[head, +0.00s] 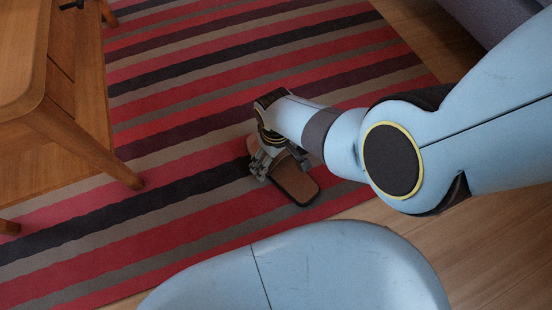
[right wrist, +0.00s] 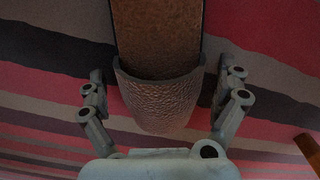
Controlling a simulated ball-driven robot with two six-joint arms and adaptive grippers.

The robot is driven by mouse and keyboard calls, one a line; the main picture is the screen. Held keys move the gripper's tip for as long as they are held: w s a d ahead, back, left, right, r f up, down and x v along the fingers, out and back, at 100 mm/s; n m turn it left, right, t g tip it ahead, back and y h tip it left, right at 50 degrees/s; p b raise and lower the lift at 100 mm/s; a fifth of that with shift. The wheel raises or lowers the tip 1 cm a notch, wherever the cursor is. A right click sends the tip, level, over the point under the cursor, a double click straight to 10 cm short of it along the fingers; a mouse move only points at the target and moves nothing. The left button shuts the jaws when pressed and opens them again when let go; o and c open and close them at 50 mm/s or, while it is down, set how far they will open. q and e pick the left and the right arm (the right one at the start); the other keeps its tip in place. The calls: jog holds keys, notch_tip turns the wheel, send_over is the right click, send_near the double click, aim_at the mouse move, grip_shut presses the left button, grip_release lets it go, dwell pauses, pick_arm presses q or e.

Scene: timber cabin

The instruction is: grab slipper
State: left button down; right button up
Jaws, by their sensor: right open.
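The slipper (head: 293,183) lies on the striped rug, brown inside with a dark sole edge. In the right wrist view its rough grey-brown toe cover (right wrist: 160,100) and brown insole (right wrist: 157,38) show. My right gripper (head: 262,172) is at the slipper, over its left end in the head view, and hides part of it. In the right wrist view my right gripper (right wrist: 165,90) is open, with one finger on each side of the toe cover. Gaps show between the fingers and the slipper. My left gripper is not in view.
The rug (head: 140,225) has red, dark and grey stripes and lies on a wooden floor (head: 480,235). A wooden table (head: 75,135) stands at the left, one leg near the slipper's side of the rug. A grey sofa-like piece (head: 500,15) is at the top right.

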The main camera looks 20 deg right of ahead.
jog(key=c, duration=1.7)
jog(key=shift+o, duration=0.2)
jog(key=shift+s, duration=0.1)
